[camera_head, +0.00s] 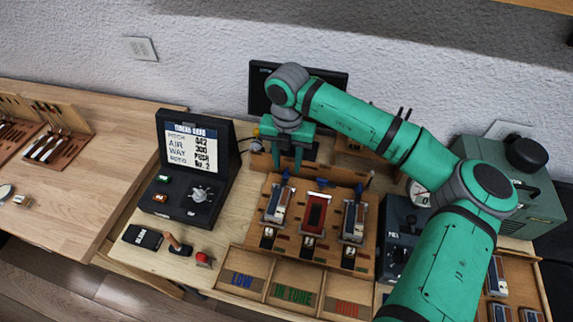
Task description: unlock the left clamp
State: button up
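A wooden fixture (257,232) holds three narrow pieces side by side, with a small blue clamp part behind each. The left clamp (285,179) is behind the left piece (276,203). The middle clamp (321,183) is behind a red-framed piece (315,213), and the right clamp (358,190) is behind the right piece (353,221). My gripper (288,171) points down just above and behind the left clamp. Its two fingers are apart with a gap between them. I cannot tell whether they touch the clamp, or its exact lever position.
Bins marked LOW, IN TUNE and a partly hidden red label (293,293) lie in front. A tuner case (190,165) stands left, with a black block (142,237) and a red knob (203,258) before it. A dark monitor (262,90) is behind; a dark box (398,232) is right.

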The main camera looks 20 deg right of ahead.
jog(key=shift+f, duration=0.5)
jog(key=shift+a+f, duration=0.2)
jog(key=shift+f, duration=0.2)
jog(key=shift+s, duration=0.1)
grip_shut()
